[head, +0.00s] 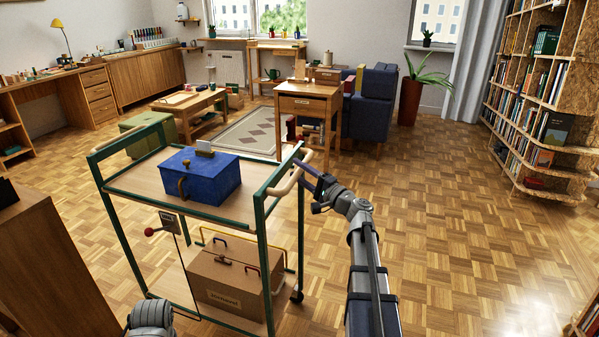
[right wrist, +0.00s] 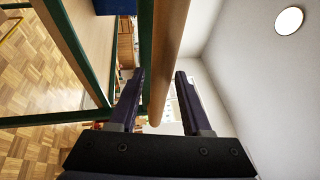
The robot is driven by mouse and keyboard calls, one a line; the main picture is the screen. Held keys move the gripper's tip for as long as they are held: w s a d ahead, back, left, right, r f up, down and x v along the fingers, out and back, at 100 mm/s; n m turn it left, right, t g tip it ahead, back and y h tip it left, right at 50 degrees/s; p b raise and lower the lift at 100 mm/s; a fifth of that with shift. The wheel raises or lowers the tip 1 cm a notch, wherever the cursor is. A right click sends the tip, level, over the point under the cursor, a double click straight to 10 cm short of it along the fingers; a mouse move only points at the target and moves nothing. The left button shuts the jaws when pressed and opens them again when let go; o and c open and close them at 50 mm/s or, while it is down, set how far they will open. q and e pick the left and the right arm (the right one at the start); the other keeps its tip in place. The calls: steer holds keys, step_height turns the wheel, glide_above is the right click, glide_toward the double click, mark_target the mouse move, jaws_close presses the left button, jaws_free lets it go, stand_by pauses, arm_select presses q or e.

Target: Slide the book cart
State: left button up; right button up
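The book cart (head: 112,165) has a green frame and wooden shelves and stands at the left front in the head view. A pale wooden handle bar (head: 287,182) runs along its right end. A blue box (head: 215,178) sits on the top shelf and a brown box (head: 228,278) on the lower one. My right gripper (head: 312,180) is at the handle. In the right wrist view its fingers (right wrist: 158,95) are apart, with the handle bar (right wrist: 168,50) showing between them, closer to the left finger. Contact cannot be told. My left gripper is out of view.
A brown cabinet (head: 38,262) stands close to the cart's left. A small wooden table (head: 308,104) and a blue armchair (head: 372,112) are behind the cart. A tall bookshelf (head: 535,100) lines the right. Parquet floor (head: 450,225) between is clear.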

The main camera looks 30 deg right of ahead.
jaws_close()
stand_by(1.1)
